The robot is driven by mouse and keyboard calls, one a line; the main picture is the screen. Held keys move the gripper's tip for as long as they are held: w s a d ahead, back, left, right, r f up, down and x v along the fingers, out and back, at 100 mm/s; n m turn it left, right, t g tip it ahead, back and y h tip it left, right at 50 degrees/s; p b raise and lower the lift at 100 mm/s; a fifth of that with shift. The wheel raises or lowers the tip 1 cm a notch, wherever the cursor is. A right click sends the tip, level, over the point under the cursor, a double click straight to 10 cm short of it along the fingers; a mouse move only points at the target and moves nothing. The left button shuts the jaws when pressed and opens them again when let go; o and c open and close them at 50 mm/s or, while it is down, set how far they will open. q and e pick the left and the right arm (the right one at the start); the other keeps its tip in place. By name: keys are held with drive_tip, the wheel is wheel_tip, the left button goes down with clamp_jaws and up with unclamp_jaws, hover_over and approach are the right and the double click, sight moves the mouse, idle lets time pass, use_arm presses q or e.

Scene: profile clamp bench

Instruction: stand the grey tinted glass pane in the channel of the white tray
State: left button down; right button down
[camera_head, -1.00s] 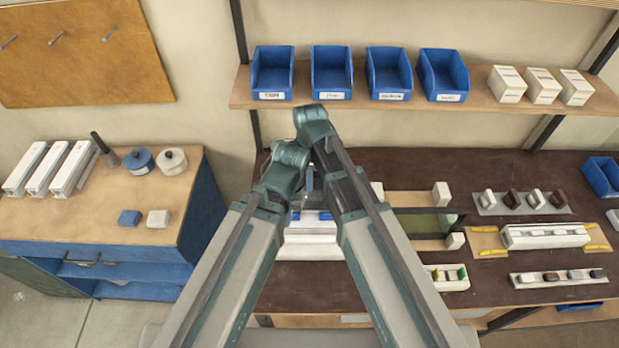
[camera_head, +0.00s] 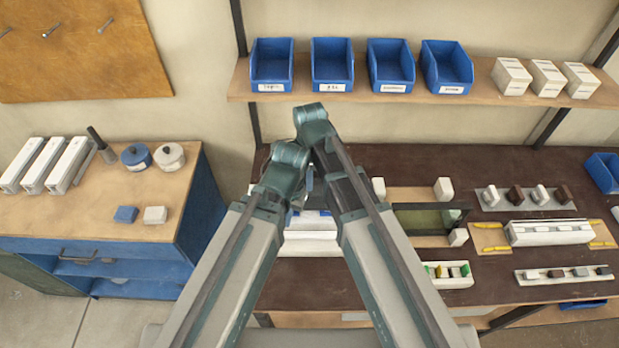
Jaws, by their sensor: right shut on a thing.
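The greyish-green see-through pane (camera_head: 424,218) with a dark upper edge shows just right of my right arm, over a brown board with white blocks. Its left end is hidden behind that arm. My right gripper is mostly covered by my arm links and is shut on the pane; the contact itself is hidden. My left gripper is the lower one, also hidden by the arm links, so its jaws cannot be read.
White blocks (camera_head: 443,188) stand around the pane. Small-part racks (camera_head: 522,197) lie behind and in front of the white tray. Another white piece (camera_head: 308,245) is partly hidden between my arms. Blue bins (camera_head: 391,66) line the shelf. Dark bench top is free at front centre.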

drive_tip(key=shift+f+b, duration=1)
drive_tip(key=shift+f, duration=0.1)
drive_tip(key=c, duration=0.6)
unclamp_jaws()
drive_tip(key=shift+o, duration=0.2)
wheel_tip(320, 180, up, 8)
drive_tip(key=p, duration=0.8)
drive_tip(key=shift+r, duration=0.1)
